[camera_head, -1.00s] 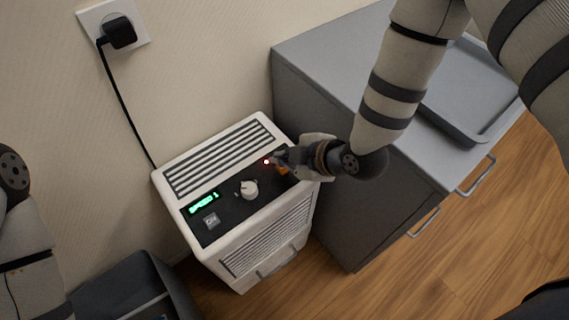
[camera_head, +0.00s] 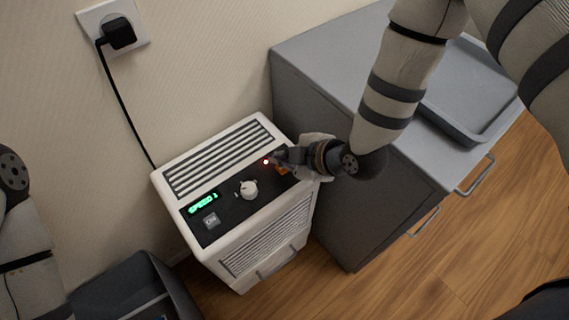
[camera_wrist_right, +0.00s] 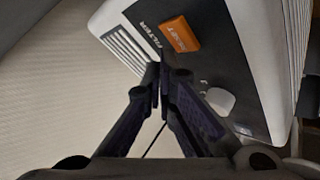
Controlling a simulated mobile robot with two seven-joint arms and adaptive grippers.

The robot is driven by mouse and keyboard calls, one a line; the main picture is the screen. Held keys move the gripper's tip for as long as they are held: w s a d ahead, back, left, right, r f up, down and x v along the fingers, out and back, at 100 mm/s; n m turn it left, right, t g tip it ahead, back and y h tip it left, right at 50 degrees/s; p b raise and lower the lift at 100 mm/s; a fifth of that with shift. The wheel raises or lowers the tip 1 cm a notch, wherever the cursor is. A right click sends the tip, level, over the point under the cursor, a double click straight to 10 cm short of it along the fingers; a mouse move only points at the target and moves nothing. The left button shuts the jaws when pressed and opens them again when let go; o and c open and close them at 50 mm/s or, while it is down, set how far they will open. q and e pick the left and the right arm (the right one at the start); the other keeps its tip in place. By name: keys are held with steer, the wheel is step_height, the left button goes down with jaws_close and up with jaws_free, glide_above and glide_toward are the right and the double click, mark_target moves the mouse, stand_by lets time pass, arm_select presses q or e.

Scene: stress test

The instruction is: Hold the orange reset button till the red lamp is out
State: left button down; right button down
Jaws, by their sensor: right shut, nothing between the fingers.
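The orange reset button (camera_wrist_right: 180,34) is on the dark top panel of a white appliance (camera_head: 213,250). In the head view the button (camera_head: 282,170) shows partly beside my right gripper. The red lamp (camera_head: 266,161) glows on the panel by the fingertips; I cannot make it out in the right wrist view. My right gripper (camera_head: 275,158) is shut and empty over the panel. In the right wrist view its fingertips (camera_wrist_right: 160,77) appear just below the button, beside the FILTER label, and the button's face is uncovered. My left gripper is out of view.
The panel also has a white knob (camera_head: 248,189), a green display (camera_head: 203,204) and a grey ON button (camera_head: 211,221). A grey cabinet (camera_head: 310,65) with a tray (camera_head: 455,120) stands at right. A black cord (camera_head: 123,110) runs to the wall socket. A dark bin (camera_head: 165,275) stands lower left.

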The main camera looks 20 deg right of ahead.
mark_target(283, 169)
steer(key=shift+f, duration=0.15)
steer(key=shift+f, duration=0.25)
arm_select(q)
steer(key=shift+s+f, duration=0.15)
arm_select(e)
steer(key=shift+f, duration=0.4)
stand_by(0.5)
stand_by(2.5)
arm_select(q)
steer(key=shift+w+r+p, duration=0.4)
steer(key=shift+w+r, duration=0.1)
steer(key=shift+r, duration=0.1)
arm_select(e)
steer(key=shift+r, duration=0.85)
